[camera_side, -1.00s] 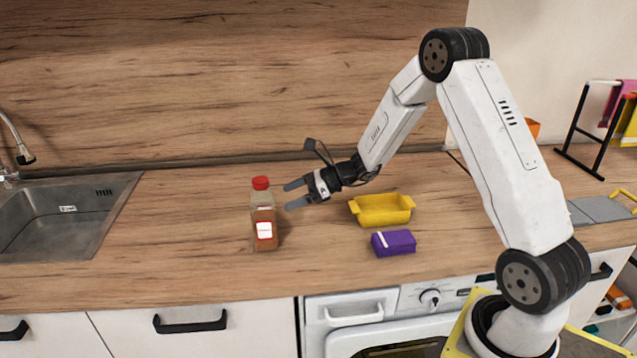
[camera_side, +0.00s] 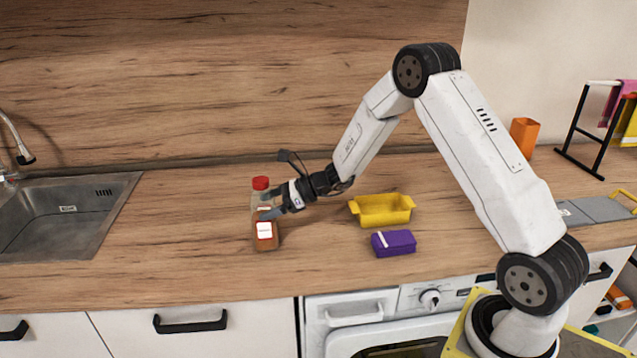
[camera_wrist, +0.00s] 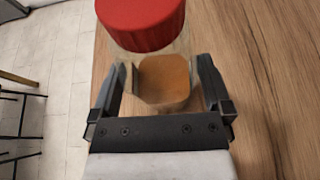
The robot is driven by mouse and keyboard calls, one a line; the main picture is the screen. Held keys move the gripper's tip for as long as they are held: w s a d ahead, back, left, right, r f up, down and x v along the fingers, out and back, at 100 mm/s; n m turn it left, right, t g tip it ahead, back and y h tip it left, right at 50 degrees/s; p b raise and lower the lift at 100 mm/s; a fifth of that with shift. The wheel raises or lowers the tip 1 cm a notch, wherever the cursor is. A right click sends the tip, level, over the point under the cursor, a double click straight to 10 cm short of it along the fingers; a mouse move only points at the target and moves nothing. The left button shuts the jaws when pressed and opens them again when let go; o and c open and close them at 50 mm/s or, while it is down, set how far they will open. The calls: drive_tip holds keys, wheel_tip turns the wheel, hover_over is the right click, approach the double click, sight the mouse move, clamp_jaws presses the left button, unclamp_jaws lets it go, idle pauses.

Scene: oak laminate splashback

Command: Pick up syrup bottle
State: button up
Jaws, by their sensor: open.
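The syrup bottle (camera_side: 265,236) stands upright on the wooden counter, with a red cap, clear upper walls, amber syrup and a white label. My gripper (camera_side: 267,206) is at the bottle's upper body, below the cap, with its fingers open. In the wrist view, the red cap (camera_wrist: 143,20) fills the top and the bottle's body lies between the two fingers of my gripper (camera_wrist: 162,82). I cannot tell whether either finger touches the bottle.
A yellow tray (camera_side: 382,211) and a purple box (camera_side: 394,243) are right of the bottle. A metal sink (camera_side: 62,215) is at the left. An orange cup (camera_side: 524,136) stands at the back right. The counter between sink and bottle is clear.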

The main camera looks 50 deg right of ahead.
drive_tip(key=shift+x, duration=0.8)
drive_tip(key=shift+r, duration=0.1)
clamp_jaws()
drive_tip(key=shift+r, duration=0.1)
